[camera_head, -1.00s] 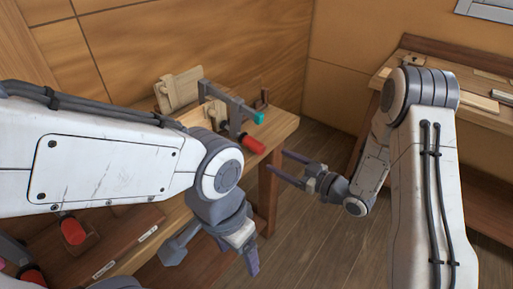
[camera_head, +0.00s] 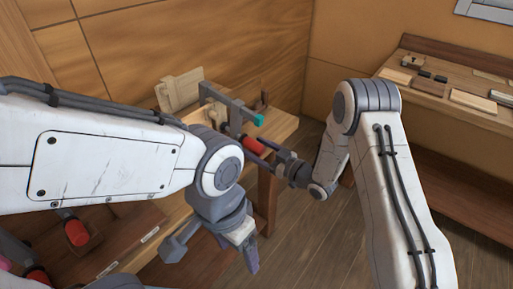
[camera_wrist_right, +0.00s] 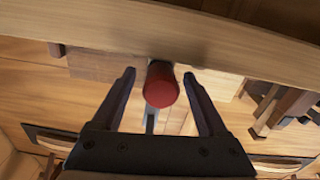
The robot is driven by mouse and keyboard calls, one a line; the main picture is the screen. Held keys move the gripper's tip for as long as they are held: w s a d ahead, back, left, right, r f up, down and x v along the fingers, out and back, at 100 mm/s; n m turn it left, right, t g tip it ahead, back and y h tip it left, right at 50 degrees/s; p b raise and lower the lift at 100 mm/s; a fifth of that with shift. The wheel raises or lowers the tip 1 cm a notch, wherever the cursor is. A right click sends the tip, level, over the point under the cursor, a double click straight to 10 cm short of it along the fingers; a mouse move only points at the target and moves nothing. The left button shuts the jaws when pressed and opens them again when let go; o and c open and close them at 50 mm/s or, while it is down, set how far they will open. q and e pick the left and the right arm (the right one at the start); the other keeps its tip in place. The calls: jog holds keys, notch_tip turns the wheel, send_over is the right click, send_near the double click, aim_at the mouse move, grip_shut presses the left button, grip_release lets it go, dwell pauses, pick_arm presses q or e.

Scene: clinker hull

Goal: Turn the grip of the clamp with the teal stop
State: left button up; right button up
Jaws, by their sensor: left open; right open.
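The clamp with the teal stop (camera_head: 259,119) is on the bench at the wall, its grey bar (camera_head: 224,99) sloping down to the teal end. Its red grip (camera_head: 254,145) sticks out past the bench's front edge. In the right wrist view the red grip (camera_wrist_right: 161,86) lies between the two fingers of my right gripper (camera_wrist_right: 163,78), with gaps on both sides. My right gripper also shows in the head view (camera_head: 258,150), open, its fingers at the red grip. My left gripper (camera_head: 250,262) is low in front of the bench, open and empty, partly hidden by its own arm.
A bench (camera_head: 283,128) with wooden pieces (camera_head: 180,90) stands by the wall. Other red-gripped clamps (camera_head: 75,231) lie on a shelf at lower left. A second bench (camera_head: 465,116) at right holds several blocks. The floor between is clear.

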grip_shut()
jog(key=shift+m, duration=0.3)
jog(key=shift+m, duration=1.1)
jog(key=shift+m+g+y, duration=0.5)
jog(key=shift+m+g, duration=0.1)
jog(key=shift+m, duration=0.9)
